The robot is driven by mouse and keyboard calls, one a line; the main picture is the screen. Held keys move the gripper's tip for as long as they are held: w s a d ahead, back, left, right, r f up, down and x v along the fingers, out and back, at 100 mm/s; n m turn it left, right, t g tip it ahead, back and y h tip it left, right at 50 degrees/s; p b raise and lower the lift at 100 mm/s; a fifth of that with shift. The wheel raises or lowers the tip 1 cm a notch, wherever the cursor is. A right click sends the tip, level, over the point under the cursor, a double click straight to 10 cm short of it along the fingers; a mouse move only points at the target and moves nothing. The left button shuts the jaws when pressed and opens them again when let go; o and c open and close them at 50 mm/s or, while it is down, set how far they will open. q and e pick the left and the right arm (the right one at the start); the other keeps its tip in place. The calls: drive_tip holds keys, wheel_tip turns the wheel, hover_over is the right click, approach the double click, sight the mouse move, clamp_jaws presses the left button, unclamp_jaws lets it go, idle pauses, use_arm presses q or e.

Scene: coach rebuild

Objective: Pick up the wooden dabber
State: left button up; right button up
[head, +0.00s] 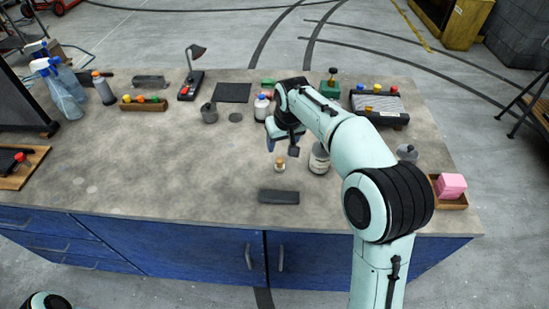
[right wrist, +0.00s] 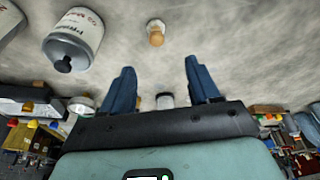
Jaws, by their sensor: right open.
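The wooden dabber (head: 280,164) is a small light-wood piece with a pale base, standing on the grey worktop. It also shows in the right wrist view (right wrist: 156,36), near the top middle, beyond the fingertips. My right gripper (head: 282,146) is open and empty, with its blue fingers apart; in the head view it is just behind and above the dabber. In the right wrist view the fingers (right wrist: 158,66) point towards the dabber with a gap before it. My left gripper is out of view.
A labelled jar (head: 319,159) stands just right of the dabber and shows large in the right wrist view (right wrist: 77,37). A dark flat block (head: 279,197) lies in front. A white bottle (head: 261,107) stands behind. The worktop left of the dabber is clear.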

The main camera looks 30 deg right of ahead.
hover_over(280, 159)
drive_tip(key=s, duration=0.2)
drive_tip(key=f, duration=0.6)
drive_tip(key=shift+w+a, duration=0.2)
drive_tip(key=shift+a, duration=0.15)
drive_tip(key=shift+d+x, duration=0.15)
drive_tip(key=shift+x, duration=1.35)
drive_tip(key=shift+d+x, duration=0.15)
drive_tip(key=shift+x, duration=1.4)
drive_tip(key=shift+r, duration=0.1)
drive_tip(key=c, duration=1.1)
